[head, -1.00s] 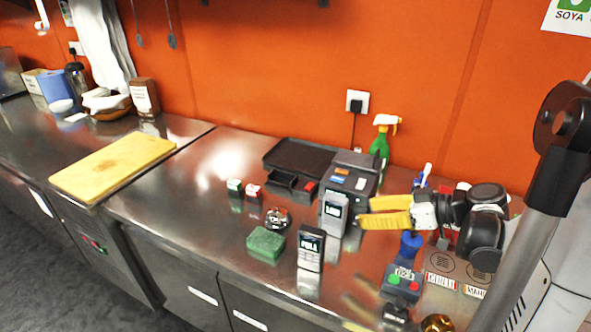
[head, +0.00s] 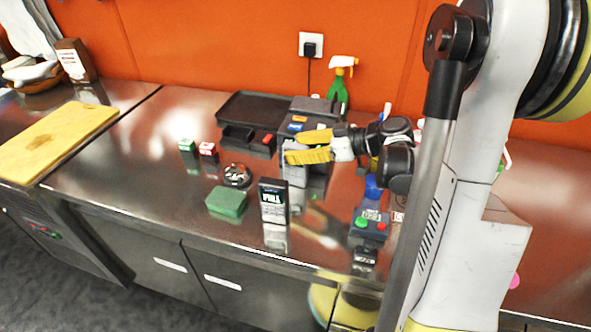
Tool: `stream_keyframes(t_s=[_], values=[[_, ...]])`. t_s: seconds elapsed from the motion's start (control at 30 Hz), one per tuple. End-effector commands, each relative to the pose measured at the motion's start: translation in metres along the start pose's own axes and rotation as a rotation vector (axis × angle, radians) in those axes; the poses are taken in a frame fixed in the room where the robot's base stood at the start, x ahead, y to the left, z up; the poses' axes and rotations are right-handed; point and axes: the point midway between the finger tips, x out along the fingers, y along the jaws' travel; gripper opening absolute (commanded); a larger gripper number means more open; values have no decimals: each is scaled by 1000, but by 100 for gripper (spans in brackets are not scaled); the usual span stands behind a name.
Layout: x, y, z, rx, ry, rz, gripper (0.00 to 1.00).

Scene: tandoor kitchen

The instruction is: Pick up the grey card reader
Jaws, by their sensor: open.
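The grey card reader (head: 295,176) stands upright on the steel counter, in front of a dark grey machine. Its upper part is hidden behind my gripper's yellow fingers. My gripper (head: 295,147) comes in from the right with its fingers apart and pointing left. It is empty, and in the picture it overlaps the top of the reader; I cannot tell whether it touches. A second, black handheld device (head: 273,198) with a lit screen stands nearer the counter's front edge.
The dark machine (head: 313,112) and a black tray (head: 255,108) are behind. A green sponge (head: 227,201), a round metal tin (head: 236,175) and a button box (head: 371,225) stand nearby. A green spray bottle (head: 342,85) is at the wall.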

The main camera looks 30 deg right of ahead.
Motion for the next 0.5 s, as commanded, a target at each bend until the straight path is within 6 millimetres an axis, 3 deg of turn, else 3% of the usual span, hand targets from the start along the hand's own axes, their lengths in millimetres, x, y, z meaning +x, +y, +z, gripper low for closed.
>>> stream_keyframes(t_s=[0.27,0.43,0.5], values=[[3,0,-1,0,0,0,51],[3,0,-1,0,0,0,0],[3,0,-1,0,0,0,0]])
